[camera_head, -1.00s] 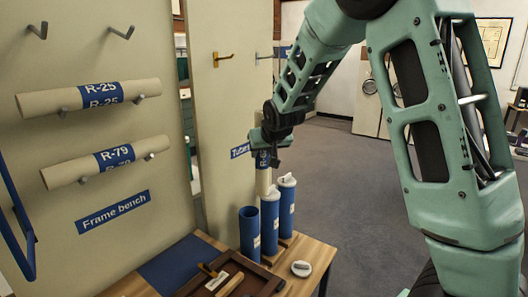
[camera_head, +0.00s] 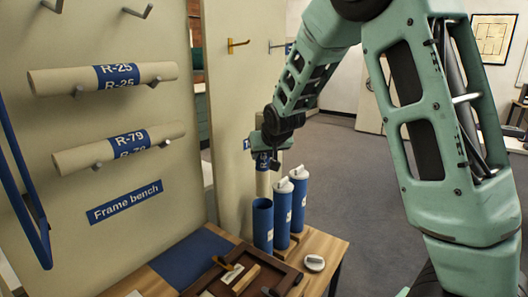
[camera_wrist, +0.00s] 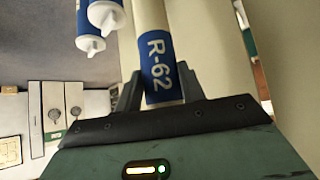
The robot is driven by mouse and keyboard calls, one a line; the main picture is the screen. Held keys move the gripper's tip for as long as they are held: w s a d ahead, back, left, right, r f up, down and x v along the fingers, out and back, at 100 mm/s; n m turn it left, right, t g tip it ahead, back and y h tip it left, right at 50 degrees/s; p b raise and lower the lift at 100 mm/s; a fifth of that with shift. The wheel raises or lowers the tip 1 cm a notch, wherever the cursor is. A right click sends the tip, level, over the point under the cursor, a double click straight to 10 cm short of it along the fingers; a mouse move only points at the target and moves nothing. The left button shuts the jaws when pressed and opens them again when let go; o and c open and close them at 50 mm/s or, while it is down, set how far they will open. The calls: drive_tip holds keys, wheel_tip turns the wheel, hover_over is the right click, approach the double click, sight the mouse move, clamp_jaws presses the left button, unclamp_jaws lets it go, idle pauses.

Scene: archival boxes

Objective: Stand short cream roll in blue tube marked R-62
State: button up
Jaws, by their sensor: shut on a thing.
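My gripper (camera_head: 266,165) is shut on a cream roll (camera_head: 262,184) with a blue band. The band reads R-62 in the wrist view (camera_wrist: 158,65). The roll hangs about upright. In the head view its lower end lines up with the mouth of the open blue tube (camera_head: 263,228) at the left of a row of three. I cannot tell whether the end is above, behind or inside the mouth. The tube's small white label is too small to read.
Two blue tubes with white caps (camera_head: 282,212) (camera_head: 299,200) stand close on the right. A loose white cap (camera_head: 314,263) and a dark tray (camera_head: 285,279) lie on the wooden bench (camera_head: 328,244). Rolls R-25 (camera_head: 60,80) and R-79 (camera_head: 75,158) rest on pegs at left.

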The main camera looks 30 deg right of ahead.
sight(266, 211)
drive_tip(key=shift+f+b, duration=6.1)
drive_tip(key=shift+f, duration=2.05)
drive_tip(key=shift+s+a+f+b, duration=0.1)
drive_tip(key=shift+s+f+b, duration=0.15)
drive_tip(key=shift+f+b, duration=0.35)
drive_tip(key=shift+s+d+f+b, duration=0.1)
drive_tip(key=shift+s+f+b, duration=0.1)
drive_tip(key=shift+f+b, duration=0.4)
drive_tip(key=shift+s+a+f+b, duration=0.1)
drive_tip(key=shift+s+f+b, duration=0.2)
drive_tip(key=shift+f, duration=0.45)
drive_tip(key=shift+a, duration=0.2)
drive_tip(key=o, duration=1.1)
drive_tip(key=shift+w+a, duration=0.1)
drive_tip(key=shift+a, duration=0.1)
drive_tip(key=shift+c, duration=0.2)
drive_tip(key=shift+s+r, duration=0.25)
drive_tip(key=shift+r, duration=0.35)
drive_tip(key=shift+o, duration=0.3)
drive_tip(key=w+r+p+v, duration=0.1)
drive_tip(key=p+v, duration=0.8)
drive_tip(key=v, duration=0.7)
drive_tip(key=shift+d+r+t+p, duration=0.25)
drive_tip(key=shift+r+t+p, duration=0.15)
drive_tip(key=shift+r, duration=0.1)
drive_tip(key=shift+s+a+r+p, duration=0.15)
drive_tip(key=shift+s+r+p, duration=0.2)
drive_tip(key=shift+s+p, duration=0.2)
